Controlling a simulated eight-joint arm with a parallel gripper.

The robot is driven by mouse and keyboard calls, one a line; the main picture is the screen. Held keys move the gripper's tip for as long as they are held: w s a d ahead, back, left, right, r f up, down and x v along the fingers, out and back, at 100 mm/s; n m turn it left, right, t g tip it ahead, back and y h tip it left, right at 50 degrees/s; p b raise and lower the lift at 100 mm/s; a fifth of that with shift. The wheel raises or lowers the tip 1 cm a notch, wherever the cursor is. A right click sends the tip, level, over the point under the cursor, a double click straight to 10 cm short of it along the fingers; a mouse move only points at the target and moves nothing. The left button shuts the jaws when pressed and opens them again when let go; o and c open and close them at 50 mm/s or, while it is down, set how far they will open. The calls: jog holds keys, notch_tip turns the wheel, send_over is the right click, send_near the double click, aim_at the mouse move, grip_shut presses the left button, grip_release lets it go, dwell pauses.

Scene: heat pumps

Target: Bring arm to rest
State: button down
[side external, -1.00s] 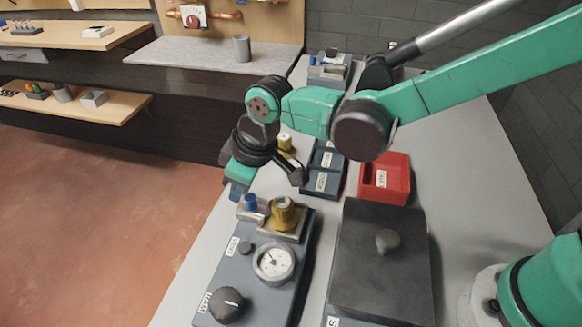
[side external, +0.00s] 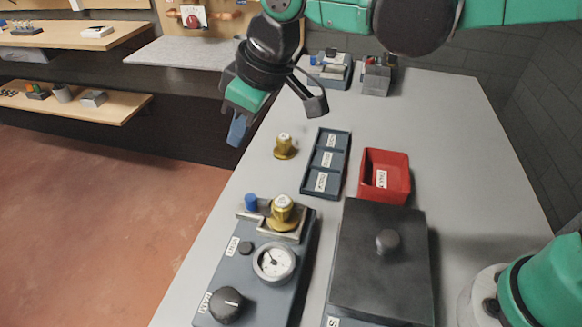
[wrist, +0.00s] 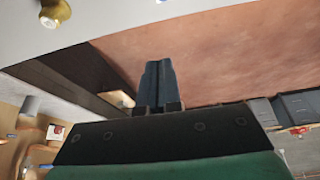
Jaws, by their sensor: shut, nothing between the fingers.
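My gripper (side external: 237,130) hangs in the air above the table's left edge in the side external view, clear of every object. In the wrist view its two blue fingers (wrist: 157,83) are together with nothing between them. My green arm reaches in from the upper right. Below the gripper, a yellow knobbed fitting (side external: 284,146) stands on the grey table (side external: 450,140). The wrist view also shows a yellow fitting (wrist: 55,12) at its top left.
A control box with a gauge (side external: 274,262) holds another yellow fitting (side external: 283,212) and a blue piece (side external: 251,202). A labelled blue tray (side external: 326,163), a red bin (side external: 385,177) and a dark lidded box (side external: 384,260) stand nearby. Shelves (side external: 80,95) line the left wall. The table's far right is clear.

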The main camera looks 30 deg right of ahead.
jog(key=s+d+f+m+t+h, duration=0.1)
jog(key=s+d+m, duration=0.3)
jog(key=d, duration=0.6)
jog(key=s+d+f+m+t+h, duration=0.1)
jog(key=s+d+m, duration=0.3)
jog(key=d, duration=0.7)
jog(key=shift+d+f+t+h, duration=0.3)
jog(key=shift+t+h, duration=0.2)
jog(key=shift+t, duration=0.4)
